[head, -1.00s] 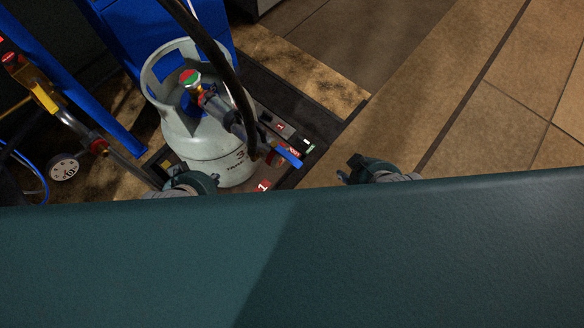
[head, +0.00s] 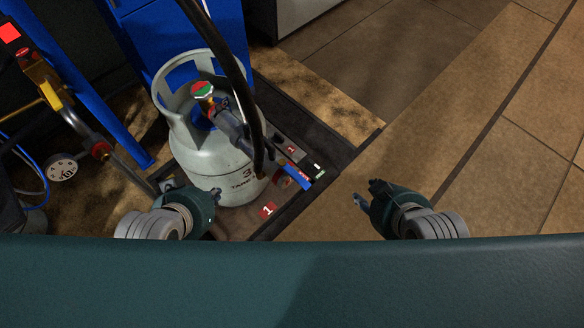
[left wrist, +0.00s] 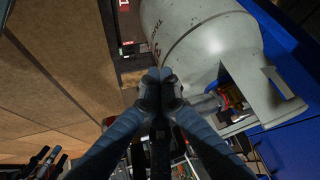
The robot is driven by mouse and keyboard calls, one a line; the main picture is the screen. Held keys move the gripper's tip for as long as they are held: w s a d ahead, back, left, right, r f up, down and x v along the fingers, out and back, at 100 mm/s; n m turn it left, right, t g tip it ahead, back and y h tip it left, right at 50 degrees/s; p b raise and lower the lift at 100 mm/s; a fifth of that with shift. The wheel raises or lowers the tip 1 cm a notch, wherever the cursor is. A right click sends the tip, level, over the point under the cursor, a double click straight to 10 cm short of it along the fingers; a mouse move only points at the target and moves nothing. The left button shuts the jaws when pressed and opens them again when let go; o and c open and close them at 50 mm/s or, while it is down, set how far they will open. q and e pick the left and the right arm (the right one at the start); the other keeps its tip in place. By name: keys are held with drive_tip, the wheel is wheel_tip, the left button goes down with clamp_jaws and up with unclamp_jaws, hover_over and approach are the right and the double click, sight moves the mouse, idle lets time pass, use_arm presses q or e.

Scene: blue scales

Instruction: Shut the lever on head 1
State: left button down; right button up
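A grey gas cylinder (head: 215,165) stands upright on the scale platform (head: 240,226). The filling head (head: 233,127) sits at its valve, with a black hose rising from it. A blue lever (head: 298,178) with a red label sticks out at the head's lower right, over the platform's edge. My left gripper (head: 215,196) is in front of the cylinder, left of the lever and apart from it. In the left wrist view its fingertips (left wrist: 160,75) are together with nothing seen between them, and the cylinder (left wrist: 205,40) is beyond. My right gripper (head: 365,194) is right of the lever, over bare floor.
Red plates marked 1 (head: 268,209) are on the scale. A blue post (head: 95,95), a yellow-handled lever (head: 45,85) and a gauge (head: 61,168) stand at left. A blue cabinet (head: 150,35) is behind the cylinder. The tiled floor (head: 450,110) at right is clear.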

sight(297, 182)
idle(0.4)
